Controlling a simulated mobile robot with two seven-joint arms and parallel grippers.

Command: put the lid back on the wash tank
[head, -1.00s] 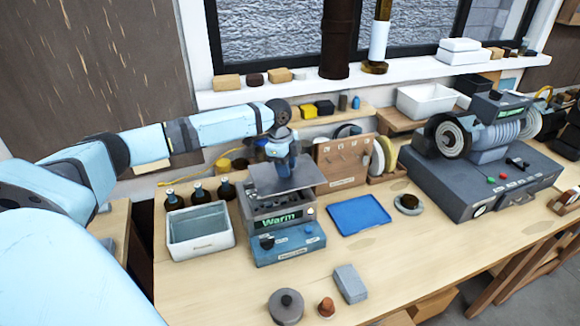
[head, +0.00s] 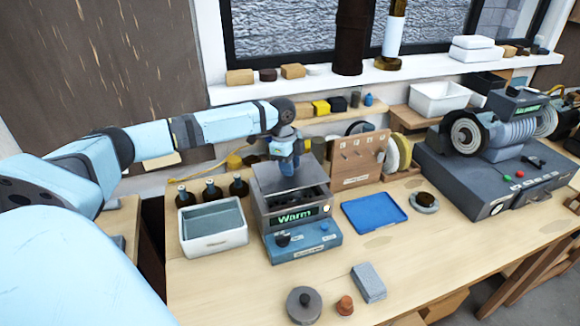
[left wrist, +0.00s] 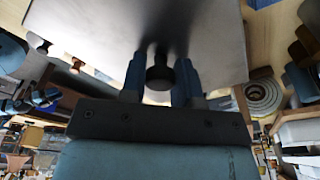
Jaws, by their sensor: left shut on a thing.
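The wash tank (head: 309,242) is the blue and grey unit with a lit "Warm" display, standing on the bench in the head view. Its dark, open top shows at the front. My left gripper (head: 288,166) is over the tank, shut on the black knob (left wrist: 160,76) of the grey lid (head: 268,180). The lid is at the rear of the tank's opening; I cannot tell whether it touches the rim. In the left wrist view the lid (left wrist: 90,30) is a wide plate beyond the fingers. My right gripper is not in view.
A white basin (head: 212,243) and several dark bottles (head: 238,187) stand close left of the tank. A blue tray (head: 374,212) lies to its right, and a pegboard stand (head: 358,158) is behind. A round grey weight (head: 303,305) lies in front.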

